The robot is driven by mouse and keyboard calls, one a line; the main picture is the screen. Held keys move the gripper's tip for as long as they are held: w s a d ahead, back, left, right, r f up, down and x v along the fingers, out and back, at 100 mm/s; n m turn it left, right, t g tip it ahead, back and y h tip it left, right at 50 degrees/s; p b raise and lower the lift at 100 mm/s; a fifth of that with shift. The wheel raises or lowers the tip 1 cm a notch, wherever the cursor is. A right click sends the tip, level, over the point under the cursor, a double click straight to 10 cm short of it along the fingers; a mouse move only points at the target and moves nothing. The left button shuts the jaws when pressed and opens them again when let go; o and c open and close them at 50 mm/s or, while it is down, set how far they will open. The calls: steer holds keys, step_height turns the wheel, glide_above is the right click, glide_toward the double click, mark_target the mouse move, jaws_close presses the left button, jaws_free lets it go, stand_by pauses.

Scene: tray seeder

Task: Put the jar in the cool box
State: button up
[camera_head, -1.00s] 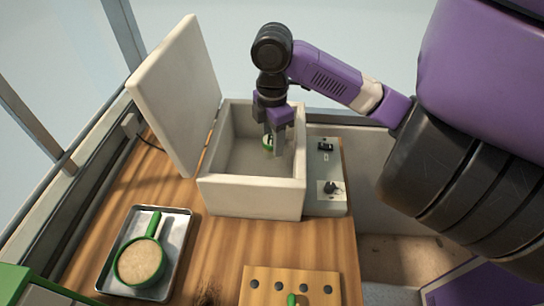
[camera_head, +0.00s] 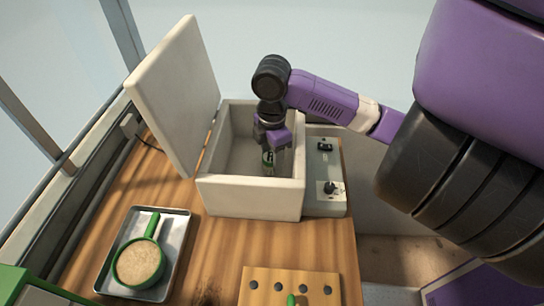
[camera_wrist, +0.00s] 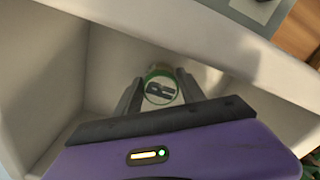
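The jar (camera_wrist: 161,89) has a pale lid with a green rim and a dark letter R, and sits between my fingertips in the wrist view. My gripper (camera_head: 274,163) points down inside the cool box and is shut on the jar. The cool box (camera_head: 250,195) is a pale, thick-walled box with its lid (camera_head: 175,95) standing open on the left. Whether the jar touches the box floor I cannot tell.
A grey control panel (camera_head: 325,170) with a knob adjoins the box on the right. A metal tray (camera_head: 174,240) holding a green-handled round sieve (camera_head: 138,262) lies at front left. A wooden block with holes (camera_head: 262,292) is at the front. Wooden worktop between them is clear.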

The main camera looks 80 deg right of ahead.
steer(key=shift+o, duration=1.4)
steer(key=shift+r, duration=0.1)
step_height(320, 180, up, 12)
steer(key=shift+p, duration=0.4)
steer(key=shift+s, duration=0.1)
